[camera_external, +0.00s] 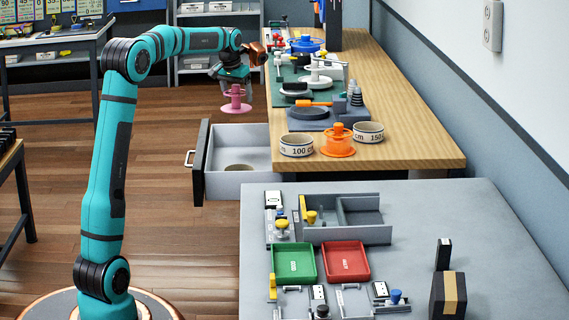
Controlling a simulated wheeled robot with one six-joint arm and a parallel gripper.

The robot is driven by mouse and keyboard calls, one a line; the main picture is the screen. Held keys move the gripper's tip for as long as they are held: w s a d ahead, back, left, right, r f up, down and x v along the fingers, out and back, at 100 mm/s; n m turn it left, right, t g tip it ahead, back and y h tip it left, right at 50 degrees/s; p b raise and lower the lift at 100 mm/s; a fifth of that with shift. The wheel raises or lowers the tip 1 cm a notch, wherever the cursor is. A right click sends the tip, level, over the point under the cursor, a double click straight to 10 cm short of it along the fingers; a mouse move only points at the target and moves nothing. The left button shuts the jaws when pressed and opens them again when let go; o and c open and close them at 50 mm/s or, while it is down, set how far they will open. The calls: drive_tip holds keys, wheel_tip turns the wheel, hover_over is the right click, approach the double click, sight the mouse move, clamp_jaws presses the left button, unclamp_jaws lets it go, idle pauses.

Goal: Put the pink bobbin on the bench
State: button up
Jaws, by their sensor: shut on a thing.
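The pink bobbin (236,100) hangs upright below my gripper (236,84), which is shut on its top. It is in the air left of the wooden bench (415,140), above and behind the open drawer. The bobbin appears apart from the bench. The fingertips are small and partly hidden by the wrist.
An open grey drawer (237,158) sticks out from the bench's left side.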

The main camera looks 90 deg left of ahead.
sight(240, 92)
wheel_tip(240, 92, up, 12)
drive_tip(key=shift+f, duration=0.2)
drive_tip(key=w+d+m, duration=0.2)
drive_tip(key=w+d, duration=0.4)
drive_tip(key=w, duration=0.6)
drive_tip(key=w+d+m, duration=0.1)
drive_tip(key=w+d, duration=0.6)
drive_tip(key=w, duration=0.4)
drive_tip(key=w+d+m+t+h, duration=0.1)
drive_tip(key=w+d+m, duration=0.3)
drive_tip(key=w+d, duration=1.65)
drive_tip(key=w+d+m, duration=0.1)
drive_tip(key=w+d, duration=0.2)
drive_tip(key=d, duration=0.6)
drive_tip(key=w+d+m+h, duration=0.1)
drive_tip(key=w+d, duration=0.2)
drive_tip(key=d, duration=0.7)
drive_tip(key=w+d+m, duration=0.1)
drive_tip(key=w+d, duration=0.3)
drive_tip(key=d, duration=0.5)
drive_tip(key=d+m+h, duration=0.1)
drive_tip(key=d+m, duration=0.3)
drive_tip(key=d, duration=2.7)
drive_tip(key=shift+a+x, duration=0.15)
drive_tip(key=shift+x, duration=1.05)
drive_tip(key=shift+a+x, duration=0.15)
drive_tip(key=shift+x, duration=1.05)
drive_tip(key=shift+s, duration=0.2)
